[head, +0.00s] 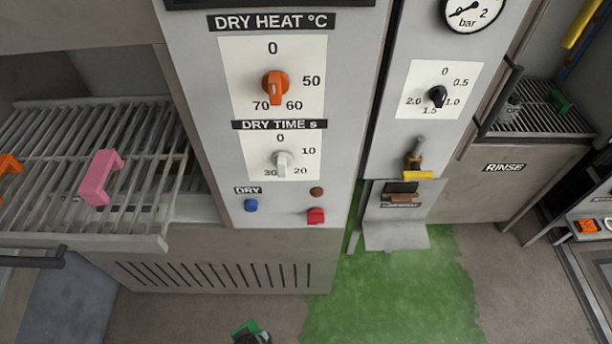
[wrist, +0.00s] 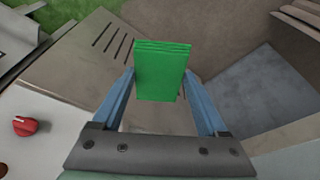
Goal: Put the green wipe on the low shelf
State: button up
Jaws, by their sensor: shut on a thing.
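The green wipe (wrist: 162,72) is a folded green block held between the two blue fingers of my gripper (wrist: 159,78) in the wrist view. My gripper is shut on it. In the head view only a bit of the wipe (head: 244,327) shows at the bottom edge, above the brown floor and left of the green floor patch. A small grey metal ledge (head: 395,238) sits low on the machine front in the head view, right of the wipe and apart from it. I cannot tell whether this ledge is the low shelf.
A wire rack (head: 60,150) at left carries a pink clip-like piece (head: 99,177). A control panel with an orange knob (head: 275,87) stands centre. Another rack (head: 540,121) is at right, above the RINSE label. Green floor (head: 400,300) lies open before the ledge.

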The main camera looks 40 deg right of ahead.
aim_at(396, 235)
jog(key=l+z, duration=0.15)
jog(key=l, duration=0.6)
jog(key=l+z, duration=0.15)
jog(key=l, duration=0.6)
jog(key=i+l+z, duration=0.15)
jog(key=l, duration=0.55)
